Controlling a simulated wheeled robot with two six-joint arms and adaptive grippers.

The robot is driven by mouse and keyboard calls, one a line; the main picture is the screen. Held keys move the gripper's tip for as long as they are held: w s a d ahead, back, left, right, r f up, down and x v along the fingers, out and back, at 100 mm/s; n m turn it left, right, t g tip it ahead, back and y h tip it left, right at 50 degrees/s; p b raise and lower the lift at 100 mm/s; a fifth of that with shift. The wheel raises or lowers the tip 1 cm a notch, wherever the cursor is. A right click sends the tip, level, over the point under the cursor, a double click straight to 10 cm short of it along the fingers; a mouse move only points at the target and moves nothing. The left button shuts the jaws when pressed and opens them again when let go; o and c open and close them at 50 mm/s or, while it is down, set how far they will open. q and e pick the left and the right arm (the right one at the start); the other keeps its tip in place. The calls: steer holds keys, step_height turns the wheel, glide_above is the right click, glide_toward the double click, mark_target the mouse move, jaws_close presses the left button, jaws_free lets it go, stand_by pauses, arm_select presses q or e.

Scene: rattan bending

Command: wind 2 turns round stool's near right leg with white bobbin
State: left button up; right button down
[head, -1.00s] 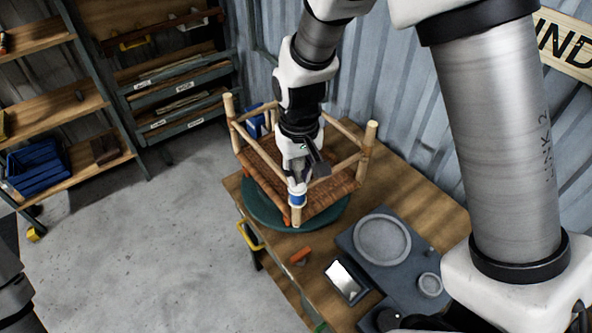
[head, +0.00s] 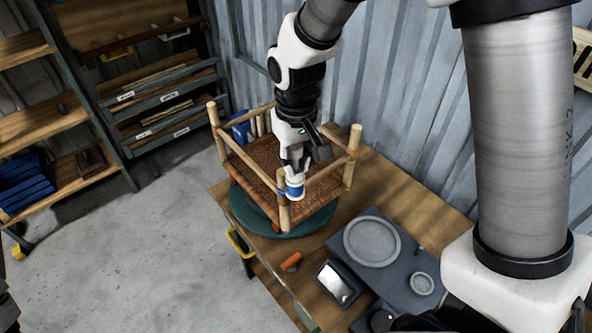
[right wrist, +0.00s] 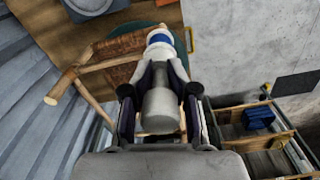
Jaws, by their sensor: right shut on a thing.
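The wooden stool stands with its legs pointing up and its woven seat (head: 250,152) low, on a round green turntable (head: 318,222). The leg nearest the camera (head: 284,214) rises at the front. The white bobbin (head: 296,192) has a blue band and is close beside the top of that leg, on its right and slightly behind it. My right gripper (head: 295,170) is shut on the bobbin from above. In the right wrist view the bobbin (right wrist: 160,42) sits between the fingers, with the seat beyond. I cannot make out any strand.
On the wooden bench (head: 395,190) lie an orange piece (head: 291,262), a small dark-framed screen (head: 336,284) and a grey board with a round dish (head: 371,242). Shelves (head: 50,120) stand at the left. A corrugated wall (head: 400,110) rises behind the bench.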

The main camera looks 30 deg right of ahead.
mark_target(297, 147)
steer(key=shift+r, duration=3.55)
steer(key=shift+s, duration=0.15)
